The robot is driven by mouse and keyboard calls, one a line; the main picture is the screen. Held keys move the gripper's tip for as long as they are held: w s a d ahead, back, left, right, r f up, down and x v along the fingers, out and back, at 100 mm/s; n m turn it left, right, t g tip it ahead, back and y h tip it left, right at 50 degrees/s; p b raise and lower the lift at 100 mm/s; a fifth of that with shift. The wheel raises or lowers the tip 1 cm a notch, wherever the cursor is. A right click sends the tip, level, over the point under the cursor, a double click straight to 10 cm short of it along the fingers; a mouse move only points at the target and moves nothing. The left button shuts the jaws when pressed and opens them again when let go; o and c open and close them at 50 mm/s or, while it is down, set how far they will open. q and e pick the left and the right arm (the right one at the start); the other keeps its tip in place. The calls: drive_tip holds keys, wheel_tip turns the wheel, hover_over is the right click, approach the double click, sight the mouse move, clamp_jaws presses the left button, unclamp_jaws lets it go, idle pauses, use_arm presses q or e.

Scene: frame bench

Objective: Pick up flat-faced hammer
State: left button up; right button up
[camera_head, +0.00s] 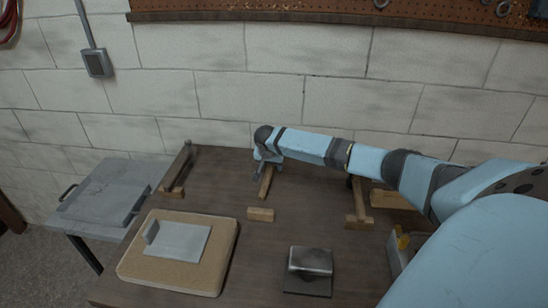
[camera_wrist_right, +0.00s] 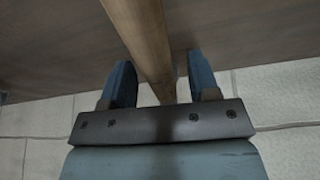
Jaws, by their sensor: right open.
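My right gripper (camera_head: 267,170) is open over a wooden handle (camera_head: 266,184) near the back of the bench. In the right wrist view the open gripper (camera_wrist_right: 161,72) has one finger on each side of the handle (camera_wrist_right: 145,35), with gaps beside it. A wooden block (camera_head: 260,214) lies in line with this handle, like a hammer head; the head's face cannot be made out. Two similar hammer-like tools lie to either side: a dark-handled one (camera_head: 180,165) at left and a wooden one (camera_head: 357,205) at right, partly hidden by my arm. My left gripper is not in view.
A tan board (camera_head: 226,255) with a grey angled plate (camera_head: 180,242) lies front left. A dark metal block (camera_head: 309,270) stands front right. A bin (camera_head: 397,258) sits at the right, and a grey side table (camera_head: 100,195) at the left. The brick wall (camera_head: 200,95) closes off the back.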

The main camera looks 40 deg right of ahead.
clamp_jaws()
idle(0.4)
